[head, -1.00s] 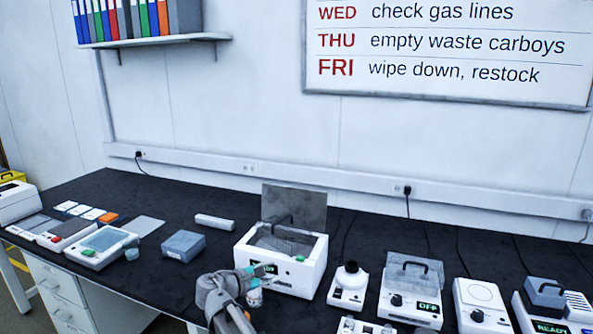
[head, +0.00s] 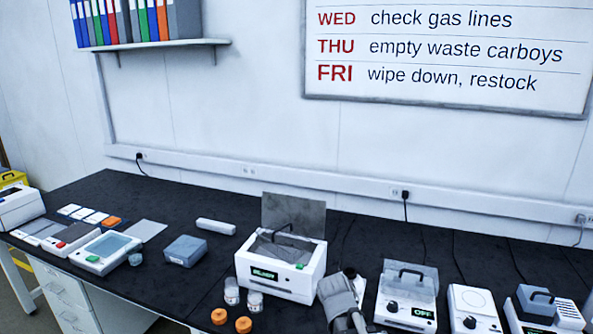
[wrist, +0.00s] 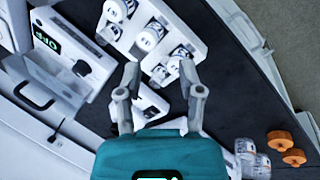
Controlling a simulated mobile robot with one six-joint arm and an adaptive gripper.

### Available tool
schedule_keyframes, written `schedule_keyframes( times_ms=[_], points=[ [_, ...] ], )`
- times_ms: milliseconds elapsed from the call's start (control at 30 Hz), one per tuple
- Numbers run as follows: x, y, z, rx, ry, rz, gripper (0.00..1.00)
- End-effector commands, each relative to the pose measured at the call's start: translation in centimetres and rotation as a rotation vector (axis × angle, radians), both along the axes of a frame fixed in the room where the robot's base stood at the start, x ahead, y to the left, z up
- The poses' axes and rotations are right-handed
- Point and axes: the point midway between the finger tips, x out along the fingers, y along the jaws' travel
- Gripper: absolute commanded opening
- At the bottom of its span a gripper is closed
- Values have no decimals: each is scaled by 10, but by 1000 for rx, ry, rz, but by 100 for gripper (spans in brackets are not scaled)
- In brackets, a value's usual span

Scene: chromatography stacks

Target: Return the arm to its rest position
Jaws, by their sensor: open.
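My gripper (wrist: 159,85) shows in the wrist view with its two fingers apart and nothing between them. It is above the bench, over small white devices. In the head view my grey arm (head: 342,300) rises from the bottom edge between the white READY box and the device marked OFF. I cannot make out the fingertips in the head view.
The white READY box (head: 266,273) has its lid raised. Two clear jars (head: 232,292) and two orange caps (head: 243,325) are at its front left. The OFF device (head: 411,303) stands right of my arm. A white rack (wrist: 150,35) with several jars is just beyond my fingers.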

Motion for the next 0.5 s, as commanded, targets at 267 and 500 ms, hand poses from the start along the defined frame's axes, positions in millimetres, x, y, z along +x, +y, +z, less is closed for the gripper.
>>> schedule_keyframes(
  times_ms=[267, 500],
  points=[
    [-42, -17, 9, 262, 11, -279, 49],
    [-51, -21, 11, 341, 17, -362, 49]
  ],
)
